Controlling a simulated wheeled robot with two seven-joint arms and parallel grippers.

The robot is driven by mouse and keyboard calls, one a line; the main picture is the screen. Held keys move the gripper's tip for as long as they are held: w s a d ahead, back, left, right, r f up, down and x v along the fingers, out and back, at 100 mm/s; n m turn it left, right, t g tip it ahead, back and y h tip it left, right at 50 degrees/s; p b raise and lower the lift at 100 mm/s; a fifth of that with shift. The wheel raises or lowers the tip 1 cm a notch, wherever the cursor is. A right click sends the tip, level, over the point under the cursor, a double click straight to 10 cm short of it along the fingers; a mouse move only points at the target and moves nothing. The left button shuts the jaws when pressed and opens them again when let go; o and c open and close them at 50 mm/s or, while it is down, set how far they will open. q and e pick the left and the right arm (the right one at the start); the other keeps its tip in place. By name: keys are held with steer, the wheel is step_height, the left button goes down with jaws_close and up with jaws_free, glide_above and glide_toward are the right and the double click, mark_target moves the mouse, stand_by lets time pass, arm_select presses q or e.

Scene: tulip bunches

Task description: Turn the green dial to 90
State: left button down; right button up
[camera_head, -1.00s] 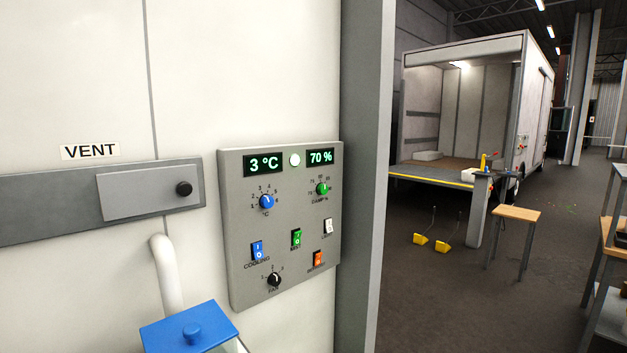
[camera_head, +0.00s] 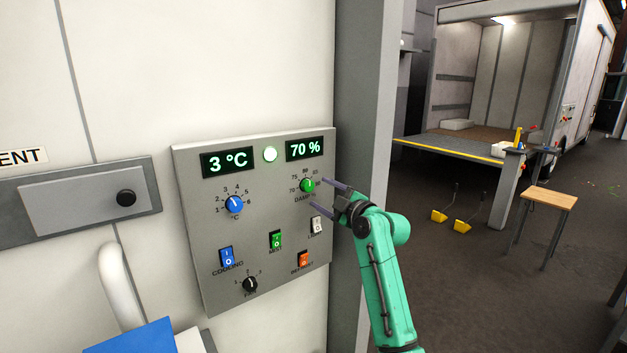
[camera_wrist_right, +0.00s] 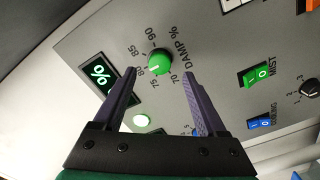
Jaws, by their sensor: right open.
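The green dial (camera_head: 307,185) sits on the grey control panel (camera_head: 190,270), below a display reading 70 % (camera_head: 304,148). My right gripper (camera_head: 328,194) is open near the dial, its two fingers pointing at the panel. In the right wrist view the green dial (camera_wrist_right: 160,64) lies beyond and between the fingertips of the right gripper (camera_wrist_right: 160,72), with a gap on either side. Its scale runs from 70 to 90 beside the word DAMP %. I cannot tell whether the fingers reach around the dial. My left gripper is not in view.
A blue dial (camera_head: 234,204) is to the left, under a 3 °C display (camera_head: 228,162). Below are a blue switch (camera_head: 227,257), green switch (camera_head: 275,240), white switch (camera_head: 316,225), orange switch (camera_head: 303,259) and black knob (camera_head: 250,285). A grey post (camera_head: 362,90) stands right of the panel.

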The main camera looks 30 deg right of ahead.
mark_target(310, 187)
steer(key=w, duration=0.3)
steer(key=w+p, duration=0.1)
steer(key=shift+w+a, duration=0.15)
steer(key=shift+a, duration=0.1)
steer(key=shift+w+a, duration=0.1)
steer(key=shift+a, duration=0.05)
jaws_close()
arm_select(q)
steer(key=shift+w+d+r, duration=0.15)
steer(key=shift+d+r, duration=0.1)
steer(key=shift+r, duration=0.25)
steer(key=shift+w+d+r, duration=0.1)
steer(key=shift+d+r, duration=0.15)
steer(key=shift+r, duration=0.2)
arm_select(e)
steer(key=shift+f, duration=0.1)
